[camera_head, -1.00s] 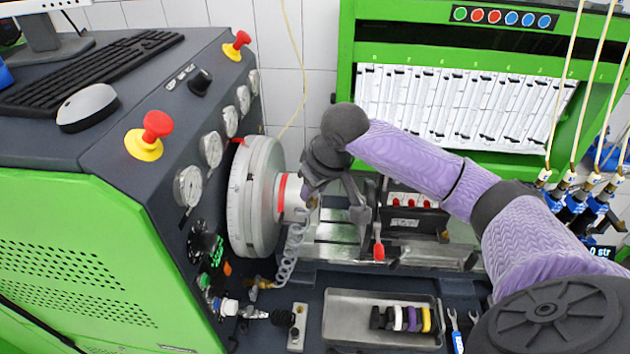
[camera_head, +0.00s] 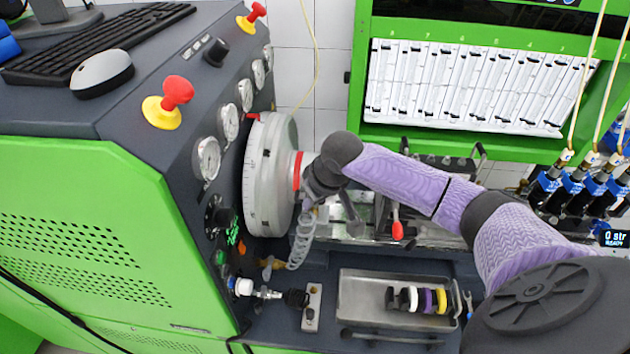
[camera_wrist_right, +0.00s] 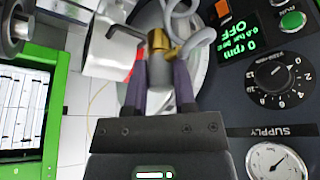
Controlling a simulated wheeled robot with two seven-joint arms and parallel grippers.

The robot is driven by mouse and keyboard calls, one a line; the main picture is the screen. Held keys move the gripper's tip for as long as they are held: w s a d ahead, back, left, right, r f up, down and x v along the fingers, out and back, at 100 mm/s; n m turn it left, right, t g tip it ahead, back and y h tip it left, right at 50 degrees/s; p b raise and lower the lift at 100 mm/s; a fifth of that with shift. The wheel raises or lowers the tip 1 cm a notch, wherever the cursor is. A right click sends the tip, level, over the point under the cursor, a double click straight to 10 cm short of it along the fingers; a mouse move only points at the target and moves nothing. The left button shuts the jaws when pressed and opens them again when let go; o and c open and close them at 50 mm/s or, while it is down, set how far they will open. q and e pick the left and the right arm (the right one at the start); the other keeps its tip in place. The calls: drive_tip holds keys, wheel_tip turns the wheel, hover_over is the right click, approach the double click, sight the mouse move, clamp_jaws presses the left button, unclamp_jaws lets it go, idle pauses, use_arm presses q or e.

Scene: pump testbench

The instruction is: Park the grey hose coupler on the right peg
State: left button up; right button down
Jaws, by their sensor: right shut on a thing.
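My right gripper (camera_head: 320,188) is in front of the big round grey disc on the bench's side. In the right wrist view, its two dark fingers (camera_wrist_right: 160,88) are shut on the grey hose coupler (camera_wrist_right: 160,101), a short grey cylinder with a brass collar above it. The grey coiled hose (camera_wrist_right: 186,22) runs from the brass end; in the head view the hose (camera_head: 302,245) hangs below the gripper. The coupler is hidden by the gripper in the head view. A small light plate (camera_head: 312,306) lies low on the bench; I cannot make out a right peg on it. My left gripper is not in view.
The disc (camera_head: 262,175) and gauges (camera_head: 208,158) are close left of my gripper. A lever with a red knob (camera_head: 397,230) stands to its right. A metal tray (camera_head: 360,290) holding several coloured rings lies below.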

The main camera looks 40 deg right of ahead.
wheel_tip(320, 180, down, 32)
drive_tip(key=b, duration=1.9)
drive_tip(key=shift+w+d+f, duration=0.1)
drive_tip(key=shift+w+f, duration=0.05)
drive_tip(key=shift+f+b, duration=0.15)
drive_tip(key=shift+b, duration=0.15)
drive_tip(key=shift+f, duration=0.15)
drive_tip(key=shift+f, duration=0.2)
drive_tip(key=shift+f, duration=0.4)
drive_tip(key=shift+f+b, duration=0.1)
drive_tip(key=shift+b, duration=0.2)
drive_tip(key=shift+f, duration=0.45)
